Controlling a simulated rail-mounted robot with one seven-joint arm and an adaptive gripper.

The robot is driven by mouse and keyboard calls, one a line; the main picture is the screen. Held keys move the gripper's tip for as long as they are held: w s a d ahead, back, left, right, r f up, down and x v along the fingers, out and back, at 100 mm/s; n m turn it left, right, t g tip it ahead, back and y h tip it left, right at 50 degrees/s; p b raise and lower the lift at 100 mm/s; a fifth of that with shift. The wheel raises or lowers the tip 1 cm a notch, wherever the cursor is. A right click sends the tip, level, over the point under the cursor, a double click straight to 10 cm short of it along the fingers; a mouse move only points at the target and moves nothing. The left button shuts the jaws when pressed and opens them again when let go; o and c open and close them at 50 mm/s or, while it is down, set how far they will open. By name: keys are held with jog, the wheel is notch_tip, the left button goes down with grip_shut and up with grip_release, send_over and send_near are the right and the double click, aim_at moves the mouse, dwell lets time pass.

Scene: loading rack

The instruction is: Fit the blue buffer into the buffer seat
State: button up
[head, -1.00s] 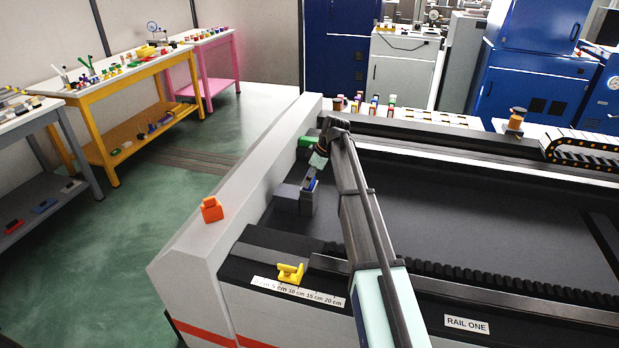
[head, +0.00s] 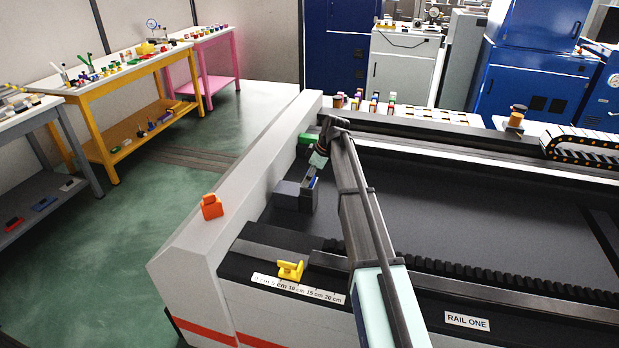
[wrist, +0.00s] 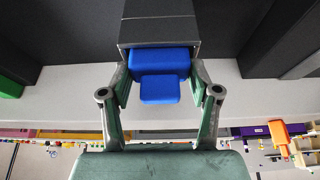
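The blue buffer (wrist: 159,62) is a bright blue block with a smaller tab towards my gripper. In the wrist view it sits between my fingertips, against the end of a dark grey block (wrist: 158,30), which looks like the buffer seat. How deep it sits there is hidden. In the head view my gripper (head: 312,178) points down at the dark grey block (head: 290,196) by the rail's left end wall, with a little blue showing.
An orange piece (head: 211,207) sits on the pale end wall, and a green block (head: 306,139) stands behind my gripper. A yellow stop (head: 290,270) sits by the ruler at the front. The dark bed (head: 470,215) right of my arm is clear.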

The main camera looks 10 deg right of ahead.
jog(key=shift+o, duration=1.4)
